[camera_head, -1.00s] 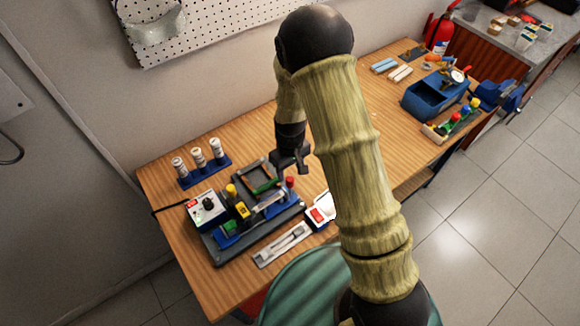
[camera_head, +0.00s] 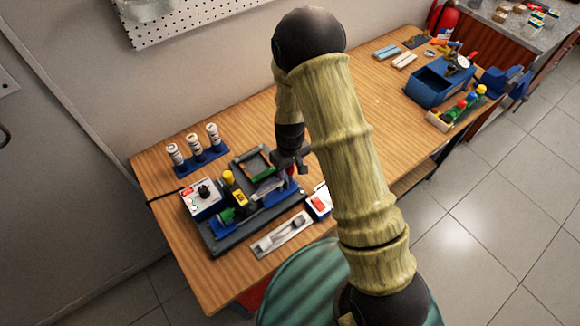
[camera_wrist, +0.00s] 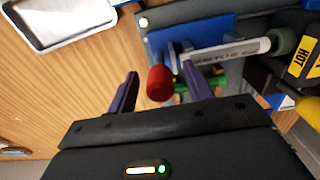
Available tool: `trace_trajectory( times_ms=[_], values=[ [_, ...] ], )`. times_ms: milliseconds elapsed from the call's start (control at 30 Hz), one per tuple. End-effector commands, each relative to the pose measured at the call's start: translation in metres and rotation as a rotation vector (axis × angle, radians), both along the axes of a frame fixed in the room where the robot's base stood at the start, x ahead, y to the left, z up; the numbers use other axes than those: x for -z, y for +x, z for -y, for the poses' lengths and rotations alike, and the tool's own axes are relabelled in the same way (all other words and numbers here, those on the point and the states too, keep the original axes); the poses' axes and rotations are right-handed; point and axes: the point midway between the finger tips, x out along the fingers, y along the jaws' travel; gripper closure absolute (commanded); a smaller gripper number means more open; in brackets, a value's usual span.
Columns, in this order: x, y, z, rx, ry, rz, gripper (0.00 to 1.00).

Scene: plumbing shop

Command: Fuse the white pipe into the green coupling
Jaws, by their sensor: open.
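The white pipe (camera_wrist: 225,51), printed with dark lettering, lies in a blue holder in the wrist view. In the head view a green piece (camera_head: 227,215) sits at the fusion rig's left side. My gripper (camera_wrist: 160,72) is open and empty, its dark purple fingers on either side of the red knob; contact cannot be told. In the head view my gripper (camera_head: 292,166) is low over the rig's right end, mostly hiding the knob.
The rig's dark base (camera_head: 250,240) carries a control box (camera_head: 202,197) and a yellow-handled part (camera_head: 237,190). A pale tray (camera_head: 282,235) lies in front, with a red-and-white box (camera_head: 319,201) beside it. Bottles in a blue rack (camera_head: 203,163) stand behind. Bare wood lies rightward.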

Motion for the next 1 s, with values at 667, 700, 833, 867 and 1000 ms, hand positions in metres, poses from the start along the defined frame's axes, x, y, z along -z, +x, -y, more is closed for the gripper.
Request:
trace_trajectory(
  times_ms=[667,700,833,867,1000],
  values=[
    [0.0,-0.003,-0.004,0.0,0.0,0.0,0.87],
    [0.0,-0.003,-0.005,0.0,0.0,0.0,0.87],
    [0.0,-0.006,-0.009,-0.001,0.0,0.0,0.87],
    [0.0,-0.006,-0.01,-0.001,0.0,0.0,0.87],
    [0.0,-0.009,-0.013,0.0,0.001,0.001,0.87]
  ],
)
